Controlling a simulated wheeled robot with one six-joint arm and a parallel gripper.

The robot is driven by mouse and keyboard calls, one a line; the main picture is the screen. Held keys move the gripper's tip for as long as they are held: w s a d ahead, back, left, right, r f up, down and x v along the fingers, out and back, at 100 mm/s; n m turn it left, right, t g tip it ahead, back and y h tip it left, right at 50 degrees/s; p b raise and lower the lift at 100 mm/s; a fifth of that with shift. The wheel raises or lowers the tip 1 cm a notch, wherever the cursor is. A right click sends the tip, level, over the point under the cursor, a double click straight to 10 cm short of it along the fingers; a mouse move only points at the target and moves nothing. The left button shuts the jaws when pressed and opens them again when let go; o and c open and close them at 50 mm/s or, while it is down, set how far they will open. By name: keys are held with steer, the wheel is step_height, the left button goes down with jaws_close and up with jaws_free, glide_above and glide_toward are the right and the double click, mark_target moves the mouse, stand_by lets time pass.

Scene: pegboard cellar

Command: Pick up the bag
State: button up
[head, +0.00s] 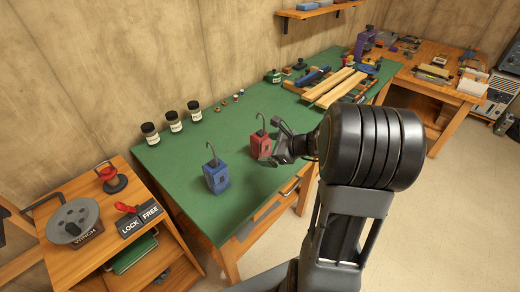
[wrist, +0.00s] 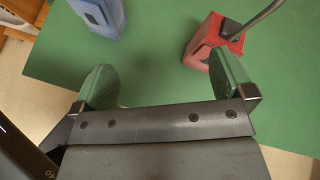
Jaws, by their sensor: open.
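I cannot make out anything that is clearly a bag. A blue block-shaped object with a thin bent hook (head: 215,178) stands on the green-topped bench (head: 190,215). A similar red one (head: 260,145) stands to its right, close to my gripper (head: 284,145). In the wrist view, my gripper (wrist: 163,75) has its two fingers wide apart with only green surface between them. The blue object (wrist: 98,16) is beyond the left finger, and the red object (wrist: 208,42) is just beyond the right fingertip. I cannot tell whether that finger touches it.
Several dark-lidded jars (head: 173,121) stand along the wall. Wooden boards (head: 335,88) lie at the bench's far end. A side table at left holds a winch drum (head: 72,220), a red-handled device (head: 110,177) and a LOCK/FREE plate (head: 140,219). The bench's front left is clear.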

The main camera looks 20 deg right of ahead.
mark_target(261, 138)
steer(key=w+d+f+m+t+h, duration=0.2)
steer(key=d+f+m+t, duration=0.1)
steer(key=d+m, duration=0.35)
steer(key=x, duration=0.5)
steer(key=d+x, duration=0.1)
steer(key=x, duration=0.1)
steer(key=shift+w+r, duration=0.1)
steer(key=shift+w, duration=0.4)
steer(key=shift+p+x, duration=0.5)
steer(key=shift+x, duration=2.5)
steer(key=c, duration=0.9)
steer(key=shift+r, duration=0.1)
steer(key=shift+c, duration=0.5)
steer(key=shift+r, duration=0.1)
